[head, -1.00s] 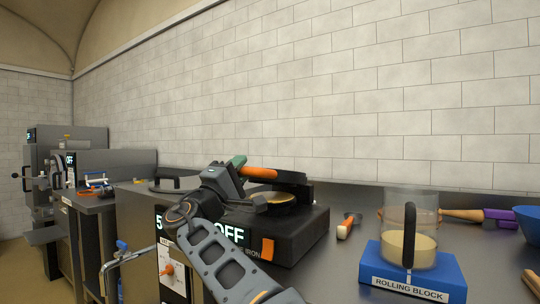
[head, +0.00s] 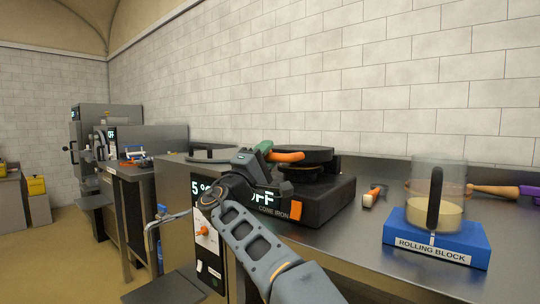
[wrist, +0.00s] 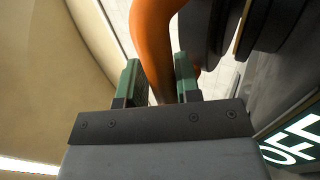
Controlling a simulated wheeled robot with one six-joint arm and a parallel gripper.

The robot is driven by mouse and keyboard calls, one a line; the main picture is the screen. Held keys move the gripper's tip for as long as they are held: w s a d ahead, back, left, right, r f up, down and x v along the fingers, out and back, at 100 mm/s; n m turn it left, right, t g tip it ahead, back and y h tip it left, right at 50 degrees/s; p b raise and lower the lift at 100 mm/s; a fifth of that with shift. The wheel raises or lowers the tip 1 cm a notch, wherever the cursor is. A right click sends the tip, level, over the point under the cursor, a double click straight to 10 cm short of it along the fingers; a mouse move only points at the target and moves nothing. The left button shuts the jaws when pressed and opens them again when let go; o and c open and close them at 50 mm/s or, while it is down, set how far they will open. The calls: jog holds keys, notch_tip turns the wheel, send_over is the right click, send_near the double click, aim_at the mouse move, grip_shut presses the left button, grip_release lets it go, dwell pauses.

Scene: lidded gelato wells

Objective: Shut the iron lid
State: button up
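The lid's orange handle (head: 288,157) points left. My gripper (head: 264,149) is at this handle, coming from the left. In the wrist view its two green fingers (wrist: 158,82) stand on either side of the orange handle (wrist: 155,35), which fills the space between them. The lid's dark edge shows at the upper right there. The contact itself is partly hidden.
Right of the iron lie a small orange-handled tool (head: 374,196) and a blue rolling block (head: 436,240) with a clear container (head: 450,180) on it. Other machines (head: 155,140) stand to the left. A tiled wall (head: 400,90) is behind the counter. Floor is open at lower left.

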jog(key=shift+o, duration=1.4)
jog(key=shift+s+a+r, duration=0.15)
jog(key=shift+s, duration=0.1)
jog(key=shift+o, duration=0.6)
jog(key=shift+w, duration=0.1)
jog(key=v, duration=1.3)
jog(key=shift+s+f+p, duration=0.25)
jog(key=shift+f+p, duration=0.05)
jog(key=shift+p, duration=0.15)
jog(key=shift+a, duration=0.1)
